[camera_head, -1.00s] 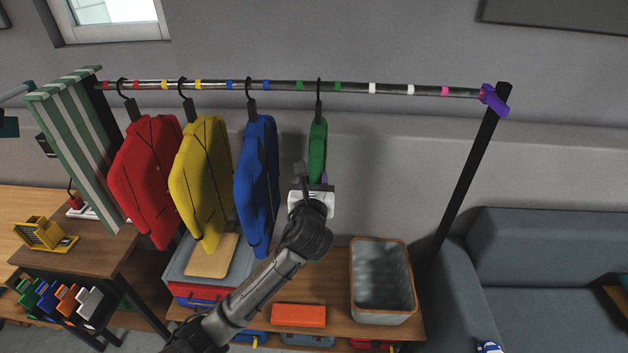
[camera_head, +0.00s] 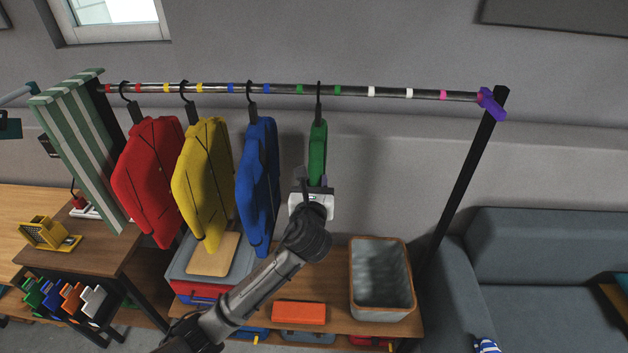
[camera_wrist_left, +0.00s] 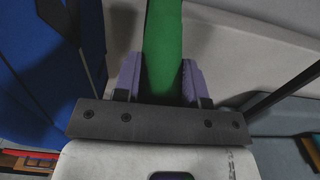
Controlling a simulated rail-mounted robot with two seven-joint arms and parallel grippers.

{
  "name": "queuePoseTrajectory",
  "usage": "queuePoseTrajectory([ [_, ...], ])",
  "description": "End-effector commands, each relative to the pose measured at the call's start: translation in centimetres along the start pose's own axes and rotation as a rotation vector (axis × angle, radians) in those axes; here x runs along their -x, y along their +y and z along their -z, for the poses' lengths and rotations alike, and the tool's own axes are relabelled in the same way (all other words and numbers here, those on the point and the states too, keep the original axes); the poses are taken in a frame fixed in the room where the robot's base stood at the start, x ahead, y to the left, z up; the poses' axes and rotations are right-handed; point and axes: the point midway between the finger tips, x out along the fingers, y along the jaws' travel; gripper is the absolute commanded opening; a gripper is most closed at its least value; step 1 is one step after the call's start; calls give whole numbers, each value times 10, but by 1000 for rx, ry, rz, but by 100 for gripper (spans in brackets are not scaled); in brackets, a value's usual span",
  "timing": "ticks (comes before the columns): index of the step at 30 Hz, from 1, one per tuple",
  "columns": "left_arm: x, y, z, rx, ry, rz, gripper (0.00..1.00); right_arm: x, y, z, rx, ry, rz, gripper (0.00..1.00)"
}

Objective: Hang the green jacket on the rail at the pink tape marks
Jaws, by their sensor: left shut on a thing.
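The green jacket (camera_head: 317,148) is seen edge-on. Its black hanger (camera_head: 319,100) reaches up to the rail (camera_head: 270,88), with its hook at the rail between the two green tape marks. My left gripper (camera_head: 315,188) is shut on the jacket's lower part. In the left wrist view, its purple fingers (camera_wrist_left: 160,80) press both sides of the green cloth (camera_wrist_left: 162,45). A pink tape mark (camera_head: 443,95) shows farther right on the rail, near the purple end piece (camera_head: 491,104). My right gripper is not in view.
The blue jacket (camera_head: 258,175) hangs close left of the green one, then the yellow jacket (camera_head: 203,170) and red jacket (camera_head: 150,180). The rail right of the green jacket is clear up to the black post (camera_head: 465,185). A grey bin (camera_head: 381,285) stands below.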

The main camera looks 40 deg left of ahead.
Motion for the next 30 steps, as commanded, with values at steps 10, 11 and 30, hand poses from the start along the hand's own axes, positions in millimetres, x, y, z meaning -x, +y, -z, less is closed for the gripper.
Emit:
queuePoseTrajectory([
  [10,0,0,0,1,-3,0,47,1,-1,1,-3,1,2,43],
  [11,0,0,0,1,-3,0,50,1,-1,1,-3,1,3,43],
  [30,20,0,4,0,2,1,68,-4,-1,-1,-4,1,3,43],
])
